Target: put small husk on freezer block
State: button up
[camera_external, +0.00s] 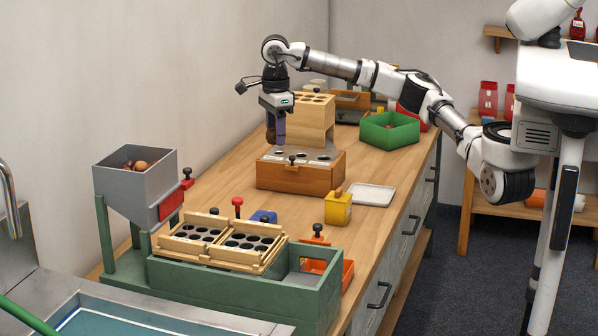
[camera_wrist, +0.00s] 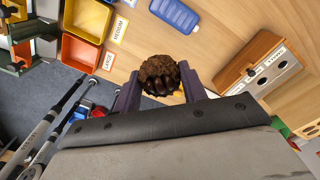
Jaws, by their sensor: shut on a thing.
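In the wrist view my gripper (camera_wrist: 160,88) is shut on a small husk (camera_wrist: 160,72), a rough brown ball with darker nuts showing, held between the two purple fingers. In the external view only a brown edge of the husk (camera_external: 270,135) shows beside the fingers. The blue freezer block (camera_external: 263,217) lies on the counter behind the green sorter, mostly hidden by it. It also shows in the wrist view (camera_wrist: 176,14), apart from the husk.
The green sorter (camera_external: 225,295) with a grey hopper (camera_external: 135,180) stands in front. A green bin (camera_external: 390,131) is at the back.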

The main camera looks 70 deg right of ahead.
aim_at(255, 213)
jog(key=w+a+f, duration=0.1)
jog(key=w+f, duration=0.2)
jog(key=w, duration=0.3)
jog(key=f+p, duration=0.3)
jog(key=f, duration=1.1)
jog(key=shift+s+f, duration=0.15)
jog(key=shift+s, duration=0.05)
jog(key=shift+f+p, duration=0.65)
jog(key=shift+f, duration=1.75)
jog(key=shift+f, duration=0.1)
jog(key=shift+f, duration=0.15)
jog(key=o, duration=1)
jog(key=shift+c, duration=0.2)
notch_tip(255, 213, up, 13)
jog(key=b, duration=0.3)
jog(key=shift+f, duration=0.2)
